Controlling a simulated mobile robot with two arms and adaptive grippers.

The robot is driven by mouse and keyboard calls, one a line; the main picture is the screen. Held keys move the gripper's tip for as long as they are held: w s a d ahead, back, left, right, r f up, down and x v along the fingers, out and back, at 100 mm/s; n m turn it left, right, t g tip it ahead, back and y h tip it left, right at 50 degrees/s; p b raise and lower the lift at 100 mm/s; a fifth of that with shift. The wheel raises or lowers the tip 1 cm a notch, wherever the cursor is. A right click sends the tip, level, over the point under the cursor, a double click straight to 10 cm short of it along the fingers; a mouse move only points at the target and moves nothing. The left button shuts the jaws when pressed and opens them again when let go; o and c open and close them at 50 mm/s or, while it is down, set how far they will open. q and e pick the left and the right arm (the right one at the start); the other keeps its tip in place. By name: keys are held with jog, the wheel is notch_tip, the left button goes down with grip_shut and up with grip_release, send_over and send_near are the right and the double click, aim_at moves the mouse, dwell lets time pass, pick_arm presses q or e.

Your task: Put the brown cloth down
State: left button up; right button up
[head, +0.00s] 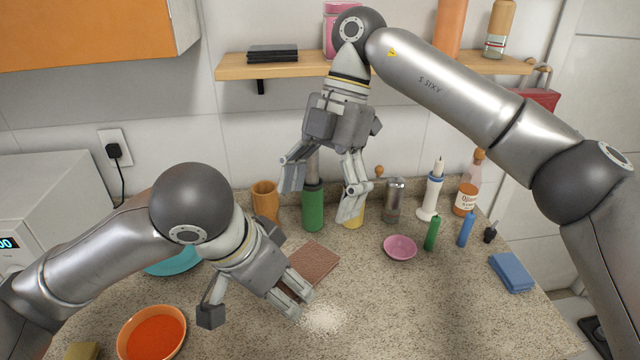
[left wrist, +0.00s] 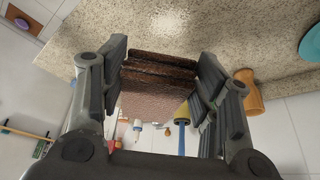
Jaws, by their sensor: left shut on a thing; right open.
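The brown cloth (head: 312,262) is a folded, textured rectangle. In the left wrist view the cloth (left wrist: 158,98) lies between the two fingers. My left gripper (head: 254,306) is shut on it, low over the counter at front centre; the left wrist view also shows this gripper (left wrist: 163,78). The gripper hides part of the cloth in the head view. Whether the cloth touches the counter cannot be told. My right gripper (head: 322,190) is open and empty, higher up, with its fingers in front of a green cylinder (head: 313,212).
The speckled counter (head: 420,315) is clear at front right. An orange-red bowl (head: 152,335) and a teal dish (head: 175,262) are at left.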

aim_at(301, 259)
jog(key=x, duration=1)
jog(key=shift+s+a+f, duration=0.1)
jog(key=shift+s+f, duration=0.05)
jog(key=shift+f, duration=0.15)
pick_arm(q)
jog(key=shift+d, duration=0.1)
pick_arm(e)
jog(key=shift+a, duration=0.1)
jog(key=c, duration=1.1)
pick_arm(q)
jog(key=o, duration=1.1)
jog(key=shift+d+r, duration=0.1)
jog(key=shift+c, duration=0.2)
pick_arm(e)
jog(key=shift+c, duration=0.3)
pick_arm(q)
jog(key=shift+o, duration=0.2)
pick_arm(e)
jog(key=shift+f, duration=0.1)
